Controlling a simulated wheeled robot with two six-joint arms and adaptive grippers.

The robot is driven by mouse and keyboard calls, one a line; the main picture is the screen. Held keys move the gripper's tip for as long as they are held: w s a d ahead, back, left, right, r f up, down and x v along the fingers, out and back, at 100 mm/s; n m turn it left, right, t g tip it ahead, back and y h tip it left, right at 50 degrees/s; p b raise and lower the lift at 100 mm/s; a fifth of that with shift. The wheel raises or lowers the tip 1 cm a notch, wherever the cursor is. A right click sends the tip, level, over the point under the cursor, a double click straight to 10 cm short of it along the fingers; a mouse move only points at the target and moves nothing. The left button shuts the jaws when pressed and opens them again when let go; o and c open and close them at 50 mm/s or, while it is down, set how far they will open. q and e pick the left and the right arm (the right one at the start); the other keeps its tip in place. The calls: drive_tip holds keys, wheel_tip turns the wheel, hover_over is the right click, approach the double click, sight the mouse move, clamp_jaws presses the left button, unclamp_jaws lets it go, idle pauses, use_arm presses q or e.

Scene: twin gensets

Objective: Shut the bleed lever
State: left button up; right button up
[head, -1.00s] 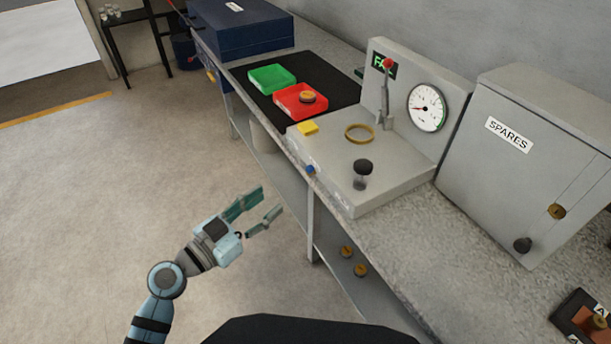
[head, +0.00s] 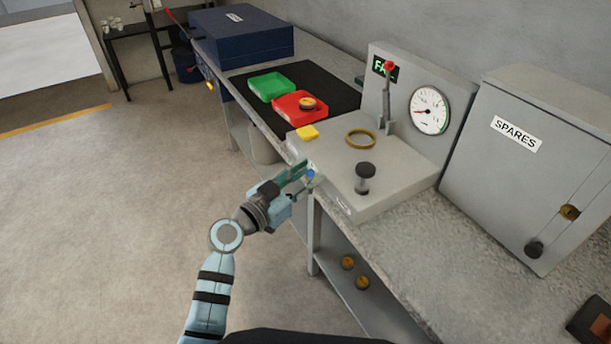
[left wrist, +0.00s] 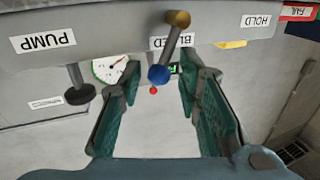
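The bleed lever has a grey rod, a brass pivot and a blue ball knob (left wrist: 159,75). In the left wrist view it hangs in front of the "BLEED" label, which it partly covers. In the head view the blue knob (head: 310,174) is at the front edge of the grey test stand (head: 345,203). My left gripper (head: 303,180) is open right at the knob. In the left wrist view the knob sits between the open fingers (left wrist: 165,82), with a gap on both sides. My right gripper is not in view.
The stand carries a gauge (head: 429,111), a red-knobbed lever (head: 387,90), a brass ring (head: 361,138) and a black-capped pump knob (head: 365,171). A yellow block (head: 307,132) is near its left edge. A spares cabinet (head: 510,165) stands right. The floor at left is clear.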

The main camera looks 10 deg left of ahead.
use_arm(q)
clamp_jaws()
drive_tip(key=shift+f, duration=0.1)
drive_tip(key=f+m, duration=0.1)
drive_tip(key=m, duration=0.1)
drive_tip(key=s+f+m+h, duration=0.1)
drive_tip(key=m, duration=0.1)
drive_tip(key=d+m+t+h+b, duration=0.1)
drive_tip(key=m, duration=0.2)
drive_tip(key=shift+s+d+f, duration=0.1)
drive_tip(key=shift+s+f, duration=0.3)
idle(0.3)
